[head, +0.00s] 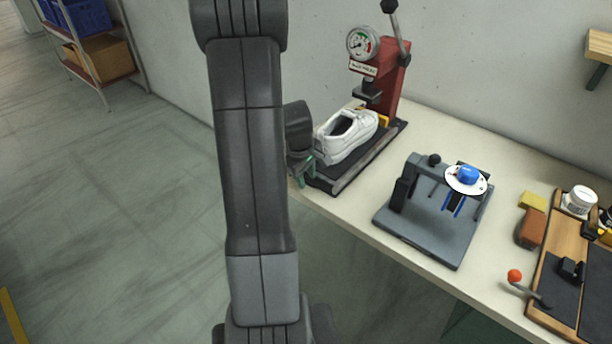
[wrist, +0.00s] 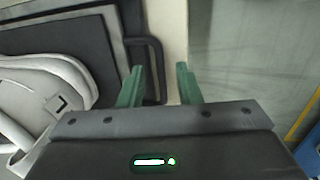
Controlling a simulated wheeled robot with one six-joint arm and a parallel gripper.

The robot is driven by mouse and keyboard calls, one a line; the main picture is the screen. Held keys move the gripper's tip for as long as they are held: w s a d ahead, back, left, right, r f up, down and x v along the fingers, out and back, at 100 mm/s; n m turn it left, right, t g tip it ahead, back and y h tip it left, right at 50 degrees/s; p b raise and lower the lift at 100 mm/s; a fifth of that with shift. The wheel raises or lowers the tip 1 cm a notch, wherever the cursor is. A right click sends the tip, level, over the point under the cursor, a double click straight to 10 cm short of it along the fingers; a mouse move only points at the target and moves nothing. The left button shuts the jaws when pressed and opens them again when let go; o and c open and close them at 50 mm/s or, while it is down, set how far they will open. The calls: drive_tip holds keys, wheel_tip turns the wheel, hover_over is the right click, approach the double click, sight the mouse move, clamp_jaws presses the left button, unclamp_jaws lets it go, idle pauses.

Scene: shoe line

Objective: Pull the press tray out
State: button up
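The press tray (head: 350,177) is a flat dark plate under the red press in the head view, with a white shoe (head: 346,135) on it. In the wrist view the tray (wrist: 105,22) fills the upper left beside the shoe (wrist: 50,88). Its dark bar handle (wrist: 158,62) sticks out from its edge. My gripper (wrist: 160,70) is open, with green fingers on either side of the handle bar in the picture. I cannot tell how deep the bar sits between them. In the head view my gripper (head: 303,170) is at the tray's front end, partly hidden by my arm.
The red press (head: 391,75) with gauge and lever stands behind the shoe. A grey fixture (head: 432,225) with a blue-topped white disc sits to the right on the bench (head: 400,248). Open floor (head: 130,210) lies left of the bench, with a shelf (head: 95,55) beyond.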

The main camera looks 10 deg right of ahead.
drive_tip(key=shift+f, duration=0.15)
drive_tip(key=shift+c, duration=0.2)
clamp_jaws()
drive_tip(key=s+a+b, duration=0.3)
drive_tip(key=s+a, duration=0.4)
drive_tip(key=a, duration=0.2)
drive_tip(key=shift+s+a+b, duration=0.25)
drive_tip(key=shift+a+b, duration=0.1)
drive_tip(key=shift+b, duration=0.05)
drive_tip(key=shift+o, duration=0.2)
unclamp_jaws()
wheel_tip(320, 180, up, 14)
drive_tip(key=s+a+p, duration=0.1)
drive_tip(key=a, duration=0.1)
drive_tip(key=shift+s+f, duration=0.15)
drive_tip(key=shift+s, duration=0.1)
